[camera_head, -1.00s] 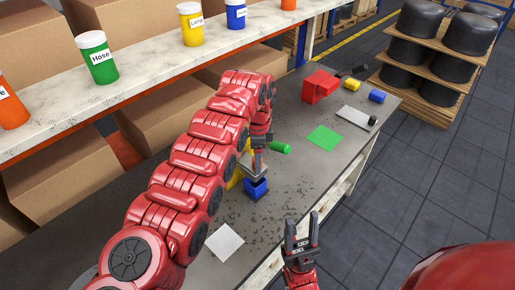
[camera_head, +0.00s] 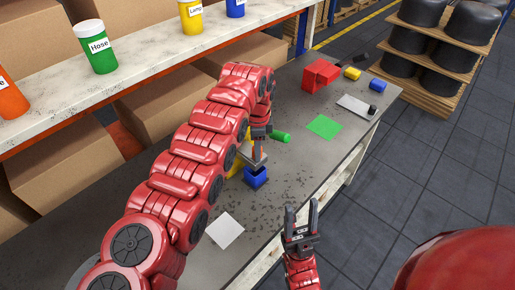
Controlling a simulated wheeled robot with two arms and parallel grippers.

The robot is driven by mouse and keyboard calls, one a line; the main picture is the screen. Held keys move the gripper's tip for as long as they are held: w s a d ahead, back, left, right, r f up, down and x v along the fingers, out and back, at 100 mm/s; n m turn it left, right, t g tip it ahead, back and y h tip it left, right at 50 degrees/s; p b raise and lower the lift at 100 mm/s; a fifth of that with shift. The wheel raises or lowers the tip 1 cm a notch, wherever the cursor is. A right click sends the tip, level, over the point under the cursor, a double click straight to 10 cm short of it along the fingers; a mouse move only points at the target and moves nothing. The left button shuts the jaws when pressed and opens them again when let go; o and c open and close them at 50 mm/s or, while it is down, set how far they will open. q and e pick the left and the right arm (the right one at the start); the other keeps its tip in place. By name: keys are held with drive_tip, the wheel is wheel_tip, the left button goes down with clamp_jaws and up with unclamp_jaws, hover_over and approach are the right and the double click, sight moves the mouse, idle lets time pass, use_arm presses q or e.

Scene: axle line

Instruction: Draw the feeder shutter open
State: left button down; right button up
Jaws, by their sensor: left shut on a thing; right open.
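My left gripper (camera_head: 259,148) is shut on a small grey plate-like piece (camera_head: 260,159), which looks like the feeder shutter. This piece sits at the top of a blue block (camera_head: 256,177) on the grey bench. A yellow part (camera_head: 236,166) shows just behind and to the left, mostly hidden by my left arm. My arm also hides much of the feeder, so I cannot tell how far the shutter is open. My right gripper (camera_head: 302,218) is open and empty, in front of the bench's near edge.
On the bench (camera_head: 285,185) lie a green cylinder (camera_head: 281,136), a green square (camera_head: 323,126), a white sheet (camera_head: 225,230), a red box (camera_head: 321,75) and a grey plate (camera_head: 356,106). A shelf (camera_head: 150,60) with labelled cups runs behind. Bare bench lies right of the blue block.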

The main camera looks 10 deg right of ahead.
use_arm(q)
drive_tip(key=s+d, duration=0.1)
drive_tip(key=s+d+p, duration=0.1)
drive_tip(key=shift+s, duration=0.35)
idle(0.6)
drive_tip(key=shift+s, duration=0.1)
drive_tip(key=c, duration=0.9)
unclamp_jaws()
drive_tip(key=o, duration=0.5)
drive_tip(key=shift+s+d, duration=0.1)
drive_tip(key=shift+s, duration=0.05)
drive_tip(key=shift+c, duration=0.2)
